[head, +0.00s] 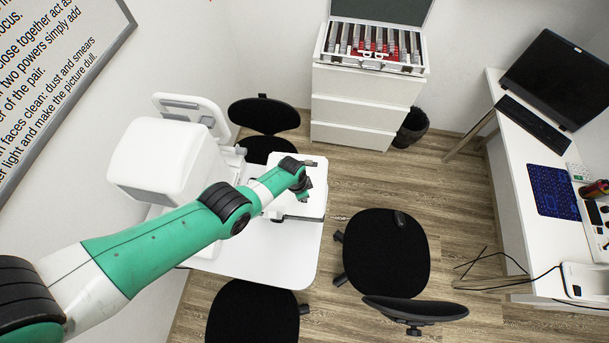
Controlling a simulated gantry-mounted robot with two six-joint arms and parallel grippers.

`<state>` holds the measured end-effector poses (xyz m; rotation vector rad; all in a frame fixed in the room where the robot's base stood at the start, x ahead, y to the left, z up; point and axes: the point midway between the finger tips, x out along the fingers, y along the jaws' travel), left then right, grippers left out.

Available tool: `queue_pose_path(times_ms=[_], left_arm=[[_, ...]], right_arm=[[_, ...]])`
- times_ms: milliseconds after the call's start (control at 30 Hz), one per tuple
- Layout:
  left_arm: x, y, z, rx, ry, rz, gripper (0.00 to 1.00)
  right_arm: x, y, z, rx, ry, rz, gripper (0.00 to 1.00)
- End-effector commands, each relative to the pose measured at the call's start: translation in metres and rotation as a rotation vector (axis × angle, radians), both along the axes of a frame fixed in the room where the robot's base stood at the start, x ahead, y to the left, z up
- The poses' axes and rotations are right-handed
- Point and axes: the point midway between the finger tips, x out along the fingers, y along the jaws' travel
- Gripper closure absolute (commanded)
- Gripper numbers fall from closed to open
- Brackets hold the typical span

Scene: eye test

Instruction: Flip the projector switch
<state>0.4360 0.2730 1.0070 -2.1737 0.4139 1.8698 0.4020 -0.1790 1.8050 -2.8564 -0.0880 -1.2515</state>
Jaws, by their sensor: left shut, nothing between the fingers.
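A bulky white eye-test device (165,158) stands on the white table (285,262) at the left; I cannot tell whether it is the projector. No switch can be made out at this size. My left gripper (305,194) is shut and empty, to the right of the device. It is over the right part of the table, near a white and dark piece of equipment (314,168) that my arm partly covers. I cannot tell whether the fingers touch it. My right gripper is not in view.
Black chairs stand behind the table (264,116), to its right (385,252) and in front of it (250,315). A white drawer cabinet (355,105) holds an open lens case (372,46). A desk (510,150) with a monitor (560,78) stands at the right.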

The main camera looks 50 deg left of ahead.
Motion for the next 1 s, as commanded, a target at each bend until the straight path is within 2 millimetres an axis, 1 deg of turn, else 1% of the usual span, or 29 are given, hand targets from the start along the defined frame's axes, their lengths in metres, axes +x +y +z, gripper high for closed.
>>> queue_pose_path(times_ms=[467,1000], left_arm=[[0.0000,0.0000,-0.0004,0.000,0.000,0.000,1.00],[0.0000,0.0000,-0.0086,0.000,0.000,0.000,1.00]], right_arm=[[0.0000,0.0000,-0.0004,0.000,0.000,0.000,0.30],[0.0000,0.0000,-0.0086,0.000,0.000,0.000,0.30]])
